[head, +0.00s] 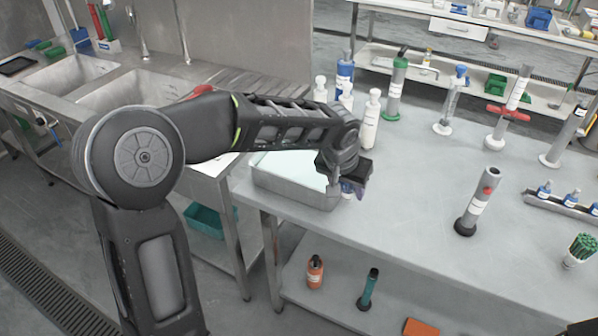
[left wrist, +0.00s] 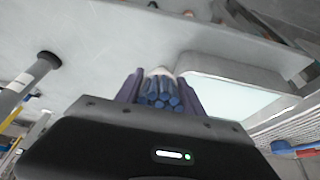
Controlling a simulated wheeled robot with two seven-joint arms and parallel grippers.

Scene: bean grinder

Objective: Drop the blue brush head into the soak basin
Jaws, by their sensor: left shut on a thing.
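The soak basin (head: 290,197) is a grey metal tray with pale liquid in it, near the left end of the grey table. In the left wrist view the basin (left wrist: 222,66) lies to the right of the gripper. My left gripper (head: 354,189) is at the basin's right end in the head view. Its purple fingers (left wrist: 161,92) are shut on the blue brush head (left wrist: 160,98), a bundle of blue bristles with a pale top. In the head view the brush head is mostly hidden by the gripper. My right gripper is not in view.
White bottles (head: 371,118) and a green-based cylinder (head: 395,88) stand behind the basin. A grey tube with a red button (head: 478,202) stands to the right, with a green brush bundle (head: 580,250) beyond. The table between is clear. Sinks (head: 70,75) are at left.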

